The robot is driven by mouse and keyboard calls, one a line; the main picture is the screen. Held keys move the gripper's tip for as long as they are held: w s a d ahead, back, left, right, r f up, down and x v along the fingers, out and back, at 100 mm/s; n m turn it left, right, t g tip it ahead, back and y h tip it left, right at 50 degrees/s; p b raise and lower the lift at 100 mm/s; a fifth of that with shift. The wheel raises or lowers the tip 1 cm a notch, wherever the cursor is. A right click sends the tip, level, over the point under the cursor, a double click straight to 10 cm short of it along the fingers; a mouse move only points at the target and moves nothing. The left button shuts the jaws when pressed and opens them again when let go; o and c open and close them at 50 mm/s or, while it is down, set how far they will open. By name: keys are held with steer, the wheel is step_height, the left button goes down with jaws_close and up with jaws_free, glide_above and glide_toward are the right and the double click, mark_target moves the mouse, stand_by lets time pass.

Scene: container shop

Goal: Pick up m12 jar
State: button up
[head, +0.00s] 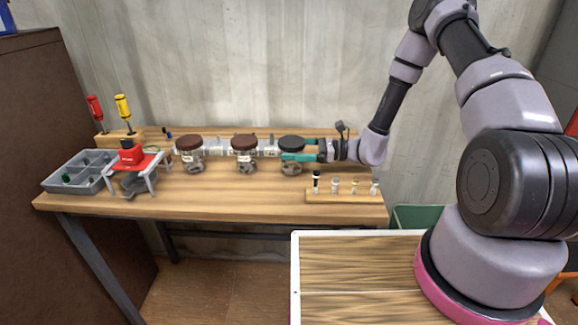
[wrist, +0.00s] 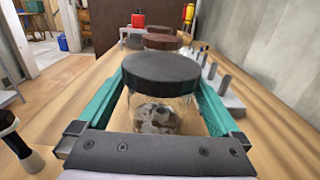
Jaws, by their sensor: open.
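A glass jar with a black lid (head: 291,143) and small metal parts inside stands upright at the right of a row of jars on the bench. The wrist view shows the black-lidded jar (wrist: 160,72) close and centred. My gripper (head: 284,156) is open, and its teal fingers lie on both sides of this jar. In the wrist view my gripper (wrist: 161,80) has a finger left and right of the glass, below the lid; I cannot tell whether either touches. Two brown-lidded jars (head: 189,143) (head: 245,141) stand to its left. No readable m12 label shows.
A wooden rack with small bolts (head: 345,196) lies at the bench's front right. A red-topped stand (head: 133,158), a grey parts tray (head: 80,172) and two screwdrivers (head: 123,107) are at the left. The bench's front middle is clear.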

steer(key=shift+a, duration=0.1)
jaws_close()
